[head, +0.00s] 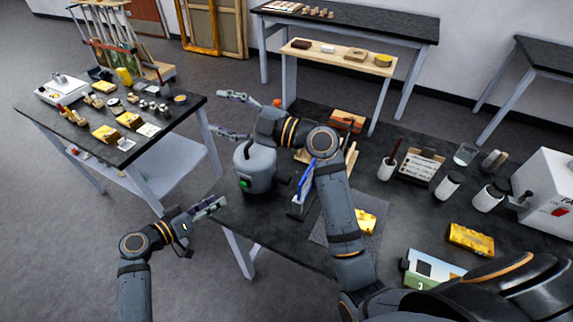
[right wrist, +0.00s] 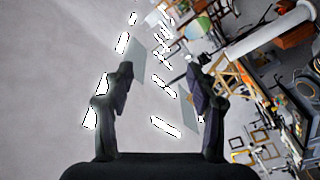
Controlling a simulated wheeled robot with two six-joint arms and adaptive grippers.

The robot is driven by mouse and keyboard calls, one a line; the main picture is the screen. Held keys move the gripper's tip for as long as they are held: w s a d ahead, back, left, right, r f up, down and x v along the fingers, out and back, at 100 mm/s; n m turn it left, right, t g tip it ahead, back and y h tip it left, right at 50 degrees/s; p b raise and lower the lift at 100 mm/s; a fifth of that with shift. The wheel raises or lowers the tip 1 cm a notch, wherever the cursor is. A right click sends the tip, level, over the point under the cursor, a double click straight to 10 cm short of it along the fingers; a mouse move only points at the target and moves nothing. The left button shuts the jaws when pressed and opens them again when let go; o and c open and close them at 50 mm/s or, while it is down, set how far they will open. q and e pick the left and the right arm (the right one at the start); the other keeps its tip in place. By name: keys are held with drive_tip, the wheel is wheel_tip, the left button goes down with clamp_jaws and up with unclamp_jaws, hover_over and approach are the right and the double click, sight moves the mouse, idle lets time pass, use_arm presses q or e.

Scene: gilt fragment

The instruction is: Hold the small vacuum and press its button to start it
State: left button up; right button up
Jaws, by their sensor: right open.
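The small vacuum looks to be the grey rounded canister (head: 257,170) standing upright near the left edge of the dark table. A green button-like patch (head: 245,183) shows low on its front. My right gripper (head: 230,115) is open and empty beyond the vacuum, past the table edge. In the right wrist view its two fingers (right wrist: 155,90) are wide apart with nothing between them. My left gripper (head: 212,206) is left of and nearer than the vacuum, apart from it, by the table's corner. It is seen edge-on, so its opening is unclear.
A blue-and-white upright item (head: 304,185) stands right of the vacuum. My right arm crosses above the table and hides part of it. Jars (head: 448,186), a yellow block (head: 471,238) and a white box (head: 549,190) lie further right. A side table (head: 60,120) stands left across open floor.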

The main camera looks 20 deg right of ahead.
drive_tip(key=w+d+f+m+h, duration=0.1)
drive_tip(key=w+f+h, duration=0.1)
drive_tip(key=f, duration=0.1)
drive_tip(key=w+d+f+m+g+h, duration=0.1)
drive_tip(key=w+d+f+h, duration=0.1)
drive_tip(key=w+f+h, duration=0.1)
drive_tip(key=w+d+f+m+g+h, duration=0.1)
drive_tip(key=w+f+h, duration=0.2)
drive_tip(key=shift+w+d, duration=0.2)
drive_tip(key=shift+d, duration=0.1)
drive_tip(key=w+d+f+m+g+h, duration=0.2)
drive_tip(key=d+m+h, duration=0.1)
drive_tip(key=d+h, duration=0.25)
drive_tip(key=m+g+h, duration=0.3)
drive_tip(key=m+g, duration=0.2)
drive_tip(key=g, duration=0.1)
hover_over(289, 179)
wheel_tip(289, 179, down, 9)
drive_tip(key=s+a, duration=0.1)
drive_tip(key=shift+y, duration=0.25)
drive_tip(key=x, duration=1.1)
drive_tip(key=shift+s+a+f, duration=0.15)
drive_tip(key=shift+s+f, duration=0.05)
drive_tip(key=shift+s, duration=0.15)
